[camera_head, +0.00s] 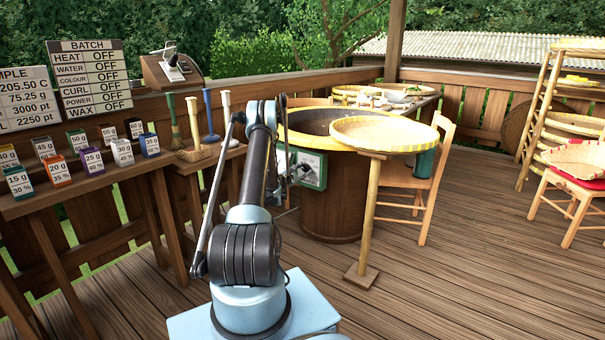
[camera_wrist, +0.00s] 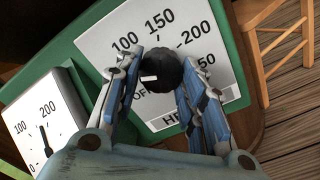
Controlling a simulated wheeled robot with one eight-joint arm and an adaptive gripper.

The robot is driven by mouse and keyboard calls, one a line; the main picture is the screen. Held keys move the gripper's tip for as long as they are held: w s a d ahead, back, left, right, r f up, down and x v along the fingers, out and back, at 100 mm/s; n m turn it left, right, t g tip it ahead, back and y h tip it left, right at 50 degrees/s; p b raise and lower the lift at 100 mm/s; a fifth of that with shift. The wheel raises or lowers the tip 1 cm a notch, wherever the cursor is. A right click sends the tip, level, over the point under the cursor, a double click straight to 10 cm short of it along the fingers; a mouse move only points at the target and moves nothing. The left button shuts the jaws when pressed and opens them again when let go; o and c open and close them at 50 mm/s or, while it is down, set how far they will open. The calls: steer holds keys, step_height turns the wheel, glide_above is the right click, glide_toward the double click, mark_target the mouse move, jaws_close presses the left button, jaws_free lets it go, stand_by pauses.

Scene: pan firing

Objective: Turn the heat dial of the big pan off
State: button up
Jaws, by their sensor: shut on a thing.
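The big pan (camera_head: 292,134) sits in a round wooden tub at the centre of the head view. A green-edged control panel (camera_head: 316,170) is on its near side, partly behind my arm. In the wrist view the black heat dial (camera_wrist: 160,66) sits on a white scale plate (camera_wrist: 105,40) marked 100, 150, 200 and OFF. The dial's white mark points down-left, towards OFF. My gripper (camera_wrist: 163,80) is shut on the dial, one finger on each side; it also shows in the head view (camera_head: 297,173). The batch board (camera_head: 88,75) reads HEAT OFF.
A small gauge (camera_wrist: 45,125) with a black needle sits left of the dial. A flat basket on a stand (camera_head: 385,134) is close on the right of the pan, with a wooden chair (camera_head: 425,185) behind. A side table (camera_head: 120,172) with labelled boxes is left.

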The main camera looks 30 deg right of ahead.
steer(key=n, duration=0.6)
steer(key=shift+f, duration=0.1)
steer(key=n, duration=0.5)
steer(key=shift+d+n, duration=0.1)
steer(key=shift+n, duration=0.4)
steer(key=o, duration=1)
steer(key=shift+o, duration=0.2)
steer(key=shift+s, duration=0.1)
steer(key=v, duration=1.2)
